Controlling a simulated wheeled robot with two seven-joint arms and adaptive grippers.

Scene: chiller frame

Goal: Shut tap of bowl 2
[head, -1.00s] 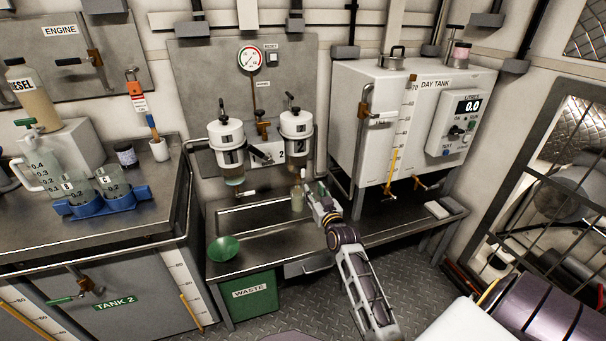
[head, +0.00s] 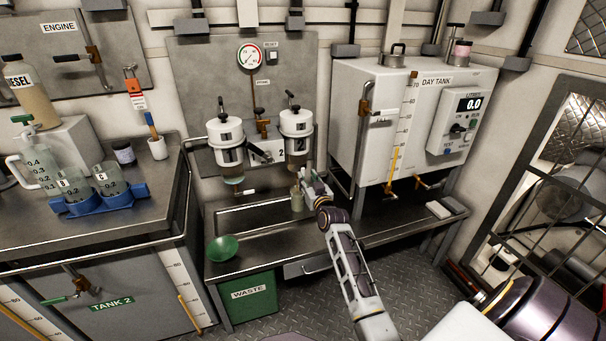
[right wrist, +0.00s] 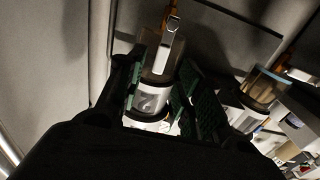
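Bowl 2 (head: 298,155) is the right-hand of two white-topped filter bowls on the wall panel, next to a plate marked 2. In the right wrist view the picture is turned over, and the clear bowl (right wrist: 167,58) has a pale lever, the tap (right wrist: 168,24), and brass at its upper end. My right gripper (head: 308,180) is just below and to the right of bowl 2. In the wrist view its green-padded fingers (right wrist: 160,95) are apart, with the bowl seen between them; contact cannot be told. The tap is mostly hidden in the head view. My left gripper is out of view.
A small jar (head: 297,200) stands on the bench under bowl 2, close beside my gripper. The other filter bowl (head: 229,158) hangs to the left. The day tank (head: 372,130) is close on the right.

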